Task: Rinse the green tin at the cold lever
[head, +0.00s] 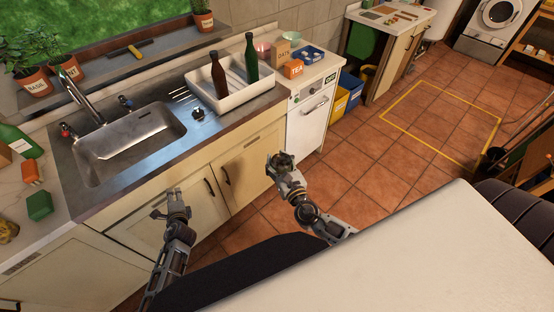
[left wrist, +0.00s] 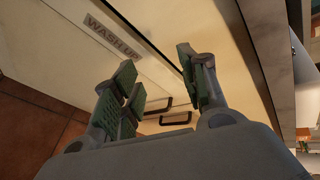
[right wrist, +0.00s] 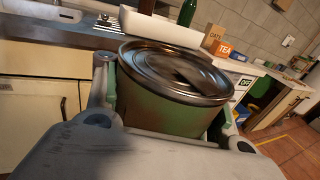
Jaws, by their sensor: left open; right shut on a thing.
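The green tin (right wrist: 160,110) fills the middle of the right wrist view, with a metal rim and lid-like top. My right gripper (head: 281,160) is shut on it in front of the cupboards, right of the sink; the tin shows small and dark in the head view. My left gripper (head: 172,208) is open and empty in front of the cupboard doors; its fingers (left wrist: 160,85) stand apart in the left wrist view. The sink (head: 130,135) has a curved tap (head: 85,92), a red-ended lever (head: 66,130) on its left and a blue-ended lever (head: 125,101) on its right.
A white tub (head: 235,98) with a brown bottle (head: 219,78) and a green bottle (head: 251,58) stands right of the sink. An orange TEA box (head: 293,69) stands beyond. Potted herbs (head: 36,83) line the sill. The counter edge lies between my grippers and the sink.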

